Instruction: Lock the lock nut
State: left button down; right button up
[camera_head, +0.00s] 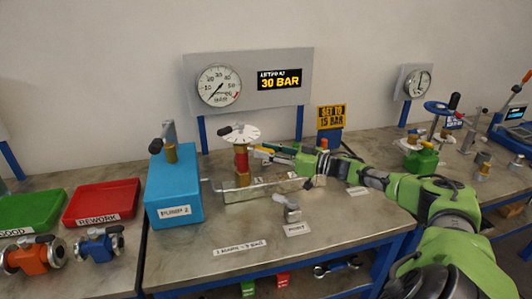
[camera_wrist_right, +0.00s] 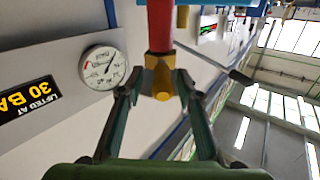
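The lock nut (camera_wrist_right: 162,79) is a brass hexagon next to the red valve body (camera_wrist_right: 160,25) in the right wrist view. My right gripper (camera_wrist_right: 160,82) has one finger on each side of the nut. The fingers are apart, with small gaps seeming to show beside the nut; whether either touches is unclear. In the head view my right gripper (camera_head: 262,153) reaches the upper valve from the right and partly hides it. My left gripper is not in view.
A blue box (camera_head: 173,190) stands left of the valve. A low metal fixture (camera_head: 265,190) surrounds its foot. A small metal part (camera_head: 291,209) lies in front. The gauge panel (camera_head: 248,83) behind reads 30 BAR. The front of the bench (camera_head: 230,225) is mostly clear.

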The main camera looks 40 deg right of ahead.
jog(key=shift+f, duration=0.1)
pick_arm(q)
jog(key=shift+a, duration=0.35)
pick_arm(e)
jog(key=v, duration=1.2)
dwell(0.4)
jog(key=shift+f, duration=0.15)
